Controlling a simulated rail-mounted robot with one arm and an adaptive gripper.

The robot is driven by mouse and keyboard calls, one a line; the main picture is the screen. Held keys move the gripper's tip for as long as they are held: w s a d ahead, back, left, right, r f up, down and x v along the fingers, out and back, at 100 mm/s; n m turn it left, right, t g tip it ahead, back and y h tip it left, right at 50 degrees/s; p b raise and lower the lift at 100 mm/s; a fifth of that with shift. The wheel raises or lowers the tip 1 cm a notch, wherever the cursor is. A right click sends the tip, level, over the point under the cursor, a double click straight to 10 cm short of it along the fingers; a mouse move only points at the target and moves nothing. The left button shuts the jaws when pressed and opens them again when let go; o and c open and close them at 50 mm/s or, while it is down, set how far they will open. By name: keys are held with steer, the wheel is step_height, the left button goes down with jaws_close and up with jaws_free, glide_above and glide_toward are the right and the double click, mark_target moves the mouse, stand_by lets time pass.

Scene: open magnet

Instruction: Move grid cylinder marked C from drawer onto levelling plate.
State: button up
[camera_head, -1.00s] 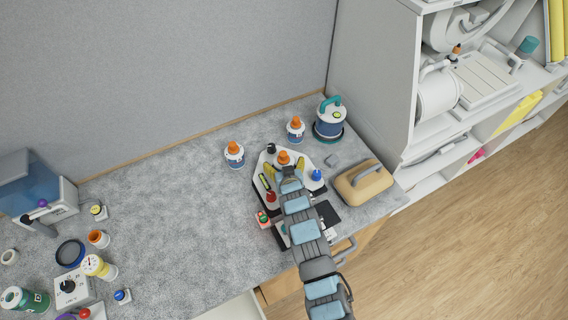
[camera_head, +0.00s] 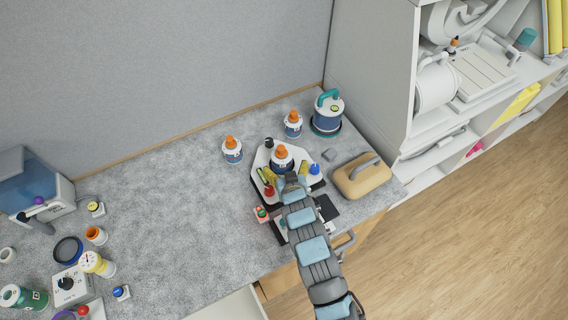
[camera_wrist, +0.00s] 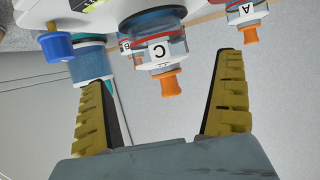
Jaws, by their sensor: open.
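The grid cylinder marked C (camera_wrist: 157,48), with an orange knob on top, stands upright on the white levelling plate (camera_head: 262,160). In the head view the cylinder (camera_head: 282,154) sits near the middle of the plate. My gripper (camera_head: 290,184) is at the plate's near side, open and empty. In the wrist view its yellow-padded fingers (camera_wrist: 161,78) are spread wide, with the orange knob between them and a gap on both sides. The wrist picture looks upside down. The open drawer (camera_head: 232,304) shows only partly at the bottom edge of the head view.
Orange-topped cylinders A (camera_wrist: 247,12) and B (camera_wrist: 126,46) stand behind the plate. A blue pot with teal handle (camera_head: 327,112) and a tan handled case (camera_head: 362,182) are to the right. Coloured knobs, including a blue one (camera_head: 314,169), rise from the plate. The bench's middle-left is clear.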

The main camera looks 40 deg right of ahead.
steer(key=shift+v, duration=2.5)
